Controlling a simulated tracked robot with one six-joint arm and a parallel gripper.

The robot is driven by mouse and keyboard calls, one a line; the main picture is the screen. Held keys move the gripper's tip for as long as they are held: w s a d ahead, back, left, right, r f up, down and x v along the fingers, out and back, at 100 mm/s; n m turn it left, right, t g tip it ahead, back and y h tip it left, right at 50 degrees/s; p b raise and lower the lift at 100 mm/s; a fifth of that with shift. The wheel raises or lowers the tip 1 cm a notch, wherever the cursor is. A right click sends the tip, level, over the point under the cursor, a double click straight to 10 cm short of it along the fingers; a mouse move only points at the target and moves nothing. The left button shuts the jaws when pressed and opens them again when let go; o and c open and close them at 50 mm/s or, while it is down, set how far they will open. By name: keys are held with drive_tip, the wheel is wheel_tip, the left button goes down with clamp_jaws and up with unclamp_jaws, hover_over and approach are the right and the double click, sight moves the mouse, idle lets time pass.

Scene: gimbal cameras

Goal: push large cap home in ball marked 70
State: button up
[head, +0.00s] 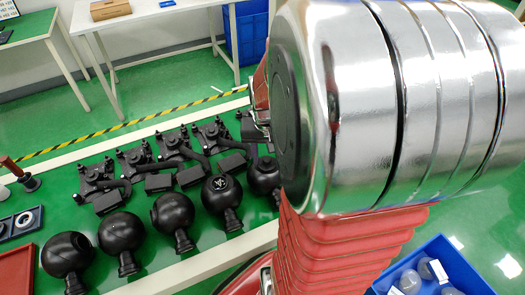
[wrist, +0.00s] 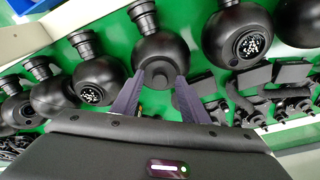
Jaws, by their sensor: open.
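Several black balls on necked stands form a row on the green bench. In the head view, one ball (head: 221,190) carries a white mark that I cannot read surely. In the wrist view, my gripper (wrist: 159,78) is open, its two dark fingers on either side of the lower part of a ball (wrist: 160,48). A round, dark recess or cap face (wrist: 158,75) shows on that ball between the fingertips. I cannot tell whether a cap is seated there or whether the fingers touch. No number 70 is legible. In the head view, my silver arm link hides most of my gripper.
Black bracket assemblies (head: 175,145) stand in a row behind the balls. Neighbouring balls (wrist: 240,35) and (wrist: 98,80) flank my gripper closely. A tray with round parts (head: 22,222), a red tray (head: 15,272) and a blue bin of clear domes (head: 460,265) lie around.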

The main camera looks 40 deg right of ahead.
sight(266, 169)
wheel_tip(266, 169, up, 14)
drive_tip(key=s+a, duration=0.1)
drive_tip(key=shift+s+a+f, duration=0.2)
drive_tip(key=shift+s+a, duration=0.05)
idle(0.5)
idle(0.7)
drive_tip(key=s+a+n+t+y, duration=0.1)
drive_tip(key=a+n+t, duration=0.3)
drive_tip(key=a, duration=1.7)
drive_tip(key=s+n, duration=0.1)
drive_tip(key=n, duration=0.3)
drive_tip(key=shift+s+r+n, duration=0.15)
drive_tip(key=shift+r+n, duration=0.25)
